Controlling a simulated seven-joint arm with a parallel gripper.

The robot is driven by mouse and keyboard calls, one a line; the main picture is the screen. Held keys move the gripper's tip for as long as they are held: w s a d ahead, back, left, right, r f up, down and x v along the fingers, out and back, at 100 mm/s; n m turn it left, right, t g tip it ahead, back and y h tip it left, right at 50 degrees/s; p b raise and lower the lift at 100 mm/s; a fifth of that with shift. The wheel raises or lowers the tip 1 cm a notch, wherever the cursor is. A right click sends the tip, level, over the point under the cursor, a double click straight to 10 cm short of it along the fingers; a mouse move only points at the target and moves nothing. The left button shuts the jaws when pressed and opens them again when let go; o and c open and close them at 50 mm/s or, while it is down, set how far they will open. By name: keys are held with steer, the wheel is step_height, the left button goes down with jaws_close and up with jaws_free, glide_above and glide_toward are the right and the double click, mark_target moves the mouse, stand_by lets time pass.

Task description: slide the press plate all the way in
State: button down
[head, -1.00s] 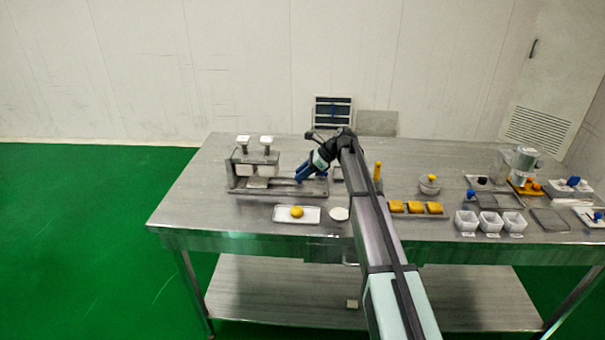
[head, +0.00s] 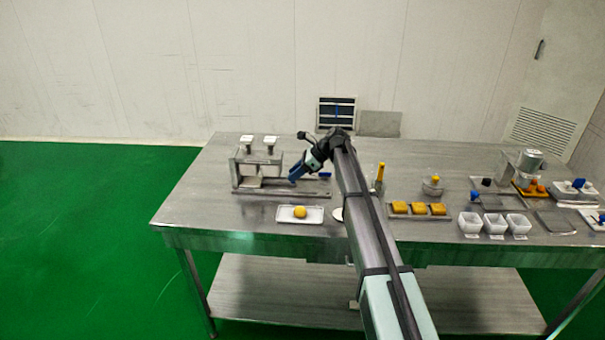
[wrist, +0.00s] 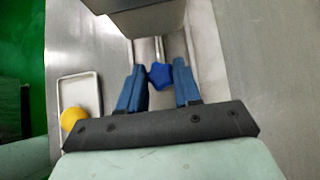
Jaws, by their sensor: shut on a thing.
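The press (head: 240,165) stands at the back left of the table, a metal frame with two white-topped knobs over a long flat base (head: 312,193). My gripper (head: 294,179) is low over this base, just right of the frame. In the wrist view its blue fingers (wrist: 160,82) are shut on a blue lobed knob (wrist: 160,75), which looks like the press plate's handle. The press's grey block (wrist: 140,18) is close ahead of the fingers. The press plate itself is mostly hidden, and how far it sits under the frame cannot be told.
A white tray (head: 283,219) with a yellow ball (head: 300,212) lies in front of the base; the tray also shows in the wrist view (wrist: 78,92). A rack of orange blocks (head: 419,209) and white cups (head: 493,222) stand to the right. The table left of the press is clear.

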steer(key=shift+a, duration=0.2)
steer(key=c, duration=0.8)
jaws_free()
steer(key=v, duration=1.4)
